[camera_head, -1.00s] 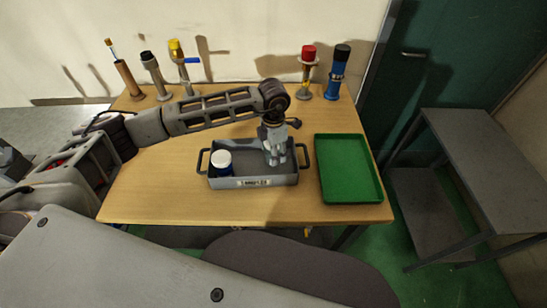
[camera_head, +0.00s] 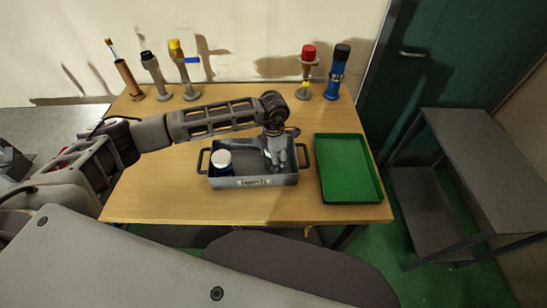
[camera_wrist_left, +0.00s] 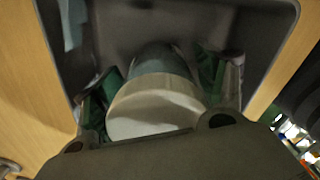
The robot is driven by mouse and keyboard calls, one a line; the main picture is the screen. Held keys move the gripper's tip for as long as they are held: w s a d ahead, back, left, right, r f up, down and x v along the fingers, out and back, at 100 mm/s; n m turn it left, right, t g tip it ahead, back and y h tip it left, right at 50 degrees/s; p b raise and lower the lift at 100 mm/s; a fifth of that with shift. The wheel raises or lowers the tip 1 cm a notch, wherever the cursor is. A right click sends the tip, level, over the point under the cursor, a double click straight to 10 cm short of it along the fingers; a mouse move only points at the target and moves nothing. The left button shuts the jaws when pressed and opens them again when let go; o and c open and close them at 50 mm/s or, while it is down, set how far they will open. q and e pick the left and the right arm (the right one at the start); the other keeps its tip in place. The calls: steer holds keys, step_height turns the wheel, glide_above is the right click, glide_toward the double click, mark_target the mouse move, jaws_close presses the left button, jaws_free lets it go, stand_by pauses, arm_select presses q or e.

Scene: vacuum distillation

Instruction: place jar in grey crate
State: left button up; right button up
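The grey crate (camera_head: 239,183) stands on the table with a handle at each end and a label on its front; its grey inside also shows in the wrist view (camera_wrist_left: 200,22). My left gripper (camera_head: 278,163) points down into the right half of the crate. In the wrist view a jar (camera_wrist_left: 155,106) with a pale round lid sits between its two fingers, which appear shut on it. In the head view the gripper mostly hides this jar, so I cannot tell whether it touches the crate floor. My right gripper is not in view.
A green tray (camera_head: 348,170) lies empty at the right. Several holders with coloured tops stand along the table's back, including a blue one (camera_head: 338,72). The table's front left is clear.

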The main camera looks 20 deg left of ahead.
arm_select(q)
steer(key=shift+r, duration=0.15)
stand_by(0.3)
steer(key=shift+r, duration=0.65)
step_height(320, 180, up, 9)
steer(key=shift+r+b, duration=0.1)
steer(key=shift+b, duration=0.55)
steer(key=shift+r, duration=0.65)
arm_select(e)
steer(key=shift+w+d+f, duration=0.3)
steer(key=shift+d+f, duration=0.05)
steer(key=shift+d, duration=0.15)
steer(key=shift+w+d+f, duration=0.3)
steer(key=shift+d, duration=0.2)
